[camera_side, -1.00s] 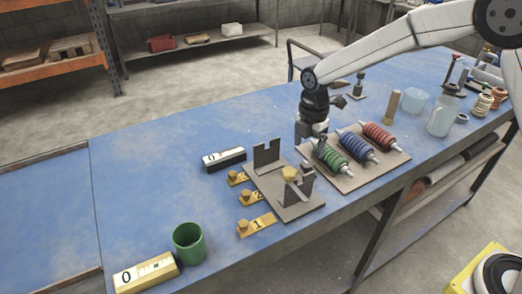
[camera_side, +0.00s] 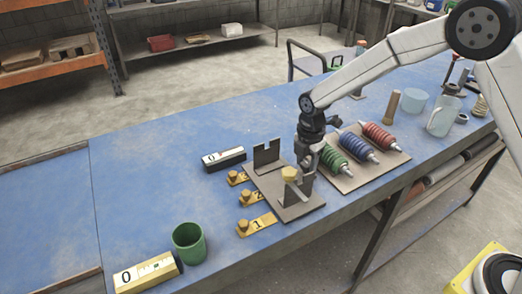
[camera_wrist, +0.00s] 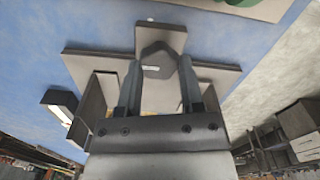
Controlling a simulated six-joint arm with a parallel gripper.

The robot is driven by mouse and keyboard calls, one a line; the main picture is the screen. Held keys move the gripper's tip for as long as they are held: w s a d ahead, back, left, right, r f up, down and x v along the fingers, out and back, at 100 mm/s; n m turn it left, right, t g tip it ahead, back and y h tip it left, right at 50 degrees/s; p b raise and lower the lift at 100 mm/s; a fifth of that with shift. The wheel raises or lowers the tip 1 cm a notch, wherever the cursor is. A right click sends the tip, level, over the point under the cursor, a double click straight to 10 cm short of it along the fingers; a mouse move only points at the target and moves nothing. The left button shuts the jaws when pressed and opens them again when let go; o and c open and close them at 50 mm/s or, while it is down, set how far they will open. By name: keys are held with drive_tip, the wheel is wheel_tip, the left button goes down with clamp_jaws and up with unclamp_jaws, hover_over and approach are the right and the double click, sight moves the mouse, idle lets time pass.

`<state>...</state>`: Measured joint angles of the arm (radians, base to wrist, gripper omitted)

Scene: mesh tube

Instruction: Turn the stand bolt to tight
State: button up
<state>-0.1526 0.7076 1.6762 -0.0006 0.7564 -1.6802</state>
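The stand (camera_side: 300,211) is a grey plate with two uprights on the blue table. The notched back upright (camera_side: 267,158) is clear in the side view. My gripper (camera_side: 308,165) points down just right of the yellow piece. In the wrist view a dark hexagonal head (camera_wrist: 158,60), likely the stand bolt, lies between the two fingers of my gripper (camera_wrist: 160,62). The fingers are apart, one on each side of it. I cannot tell whether they touch it. My gripper hides this head in the side view.
A board with green (camera_side: 333,159), blue (camera_side: 357,146) and red (camera_side: 380,135) ribbed cylinders stands close right of my gripper. Yellow numbered plates (camera_side: 257,224) lie left of the stand. A black-and-white block (camera_side: 223,158) and green cup (camera_side: 188,243) stand farther left.

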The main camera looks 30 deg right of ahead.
clamp_jaws()
